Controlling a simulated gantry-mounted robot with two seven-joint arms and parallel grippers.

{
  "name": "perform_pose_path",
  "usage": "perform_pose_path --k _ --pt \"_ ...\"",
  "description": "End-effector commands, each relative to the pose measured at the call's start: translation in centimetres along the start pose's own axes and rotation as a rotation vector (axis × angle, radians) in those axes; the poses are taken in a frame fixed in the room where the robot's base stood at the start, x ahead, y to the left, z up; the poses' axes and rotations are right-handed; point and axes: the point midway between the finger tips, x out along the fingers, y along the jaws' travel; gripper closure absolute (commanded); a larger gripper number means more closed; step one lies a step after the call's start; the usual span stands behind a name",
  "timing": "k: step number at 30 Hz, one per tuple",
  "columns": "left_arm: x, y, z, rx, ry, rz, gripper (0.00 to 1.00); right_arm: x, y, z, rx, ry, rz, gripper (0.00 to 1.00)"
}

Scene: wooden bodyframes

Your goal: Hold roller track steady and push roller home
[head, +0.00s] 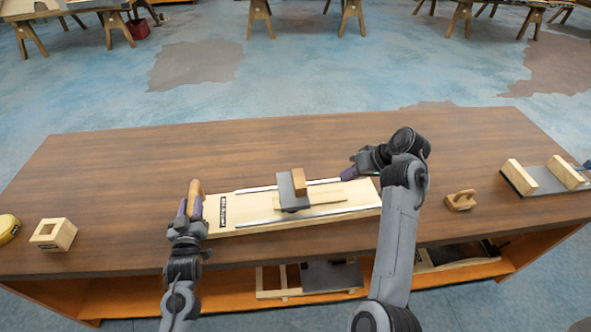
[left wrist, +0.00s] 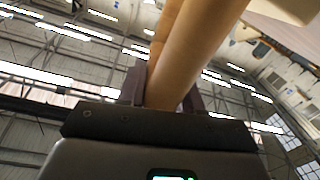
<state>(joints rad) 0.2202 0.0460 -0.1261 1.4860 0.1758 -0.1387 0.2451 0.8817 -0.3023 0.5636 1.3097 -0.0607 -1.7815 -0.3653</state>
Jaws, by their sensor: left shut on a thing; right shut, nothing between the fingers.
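The roller track (head: 235,213) is a light wooden board with two metal rails, lying on the brown table. The roller (head: 291,192), a grey plate with a wooden block on top, sits tilted across the rails near the middle. My left gripper (head: 190,208) is shut on a wooden handle (head: 195,190) at the board's left end. The handle (left wrist: 183,50) also shows between the fingers in the left wrist view. My right gripper (head: 348,174) is shut and empty near the board's right end, to the right of the roller and apart from it.
A square wooden block with a hole (head: 53,235) and a yellow object (head: 8,228) are at the left of the table (head: 130,165). A small wooden handled piece (head: 461,200) and a grey plate with wooden blocks (head: 540,178) are at the right. The back of the table is clear.

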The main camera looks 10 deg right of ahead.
Motion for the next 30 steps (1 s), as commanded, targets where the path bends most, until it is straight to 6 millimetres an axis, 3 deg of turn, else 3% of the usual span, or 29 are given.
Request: perform_pose_path --k 7,8,14,23,30 --pt "0.0 -0.3 -0.1 0.0 0.001 -0.006 1.0 0.0 0.0 0.0 0.0 0.0 0.0 1.0" --pt "0.0 -0.3 -0.1 0.0 0.001 -0.006 0.64 0.0 0.0 0.0 0.0 0.0 0.0 1.0" --pt "0.0 -0.2 0.0 0.0 0.001 -0.004 0.36 0.0 0.0 0.0 0.0 0.0 0.0 1.0" --pt "-0.1 -0.1 0.0 0.0 0.0 -0.003 0.36 0.0 0.0 0.0 0.0 0.0 0.0 1.0" --pt "-2.3 -0.1 0.1 -0.001 -0.001 -0.002 0.36 0.0 0.0 0.0 0.0 0.0 0.0 1.0"
